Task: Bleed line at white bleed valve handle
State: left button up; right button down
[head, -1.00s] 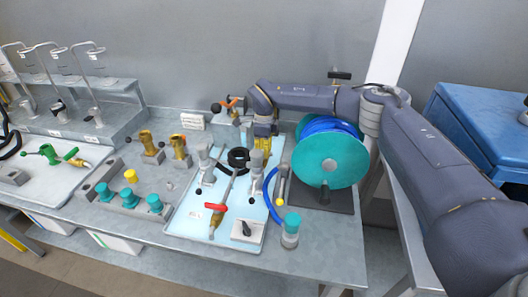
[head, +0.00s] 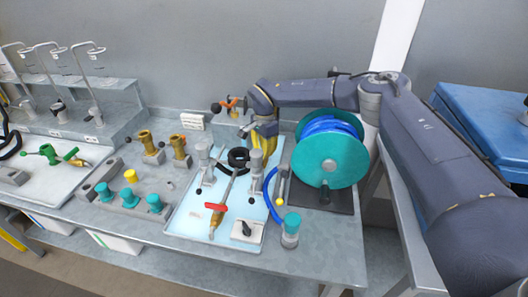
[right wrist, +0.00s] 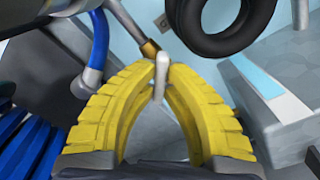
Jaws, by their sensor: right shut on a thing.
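My right gripper (head: 264,148) reaches down at the back of the light-blue tray (head: 185,224), left of the teal hose reel. In the right wrist view its yellow fingers (right wrist: 160,82) meet at the tips on a small white handle (right wrist: 162,68). A brass fitting (right wrist: 150,48) shows just beyond the handle. In the head view the handle cannot be made out behind the fingers. My left gripper is not in view.
The teal reel (head: 328,160) with blue hose stands close on the right. A black ring (head: 238,157) and grey upright fittings (head: 204,158) stand near my gripper. A red-handled brass valve (head: 217,210) lies on the tray. The table's front right (head: 335,240) is clear.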

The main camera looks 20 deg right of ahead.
jog(key=n, duration=0.4)
jog(key=shift+n, duration=2.1)
jog(key=c, duration=1.5)
grip_release()
jog(key=shift+o, duration=0.2)
notch_tip(320, 180, up, 12)
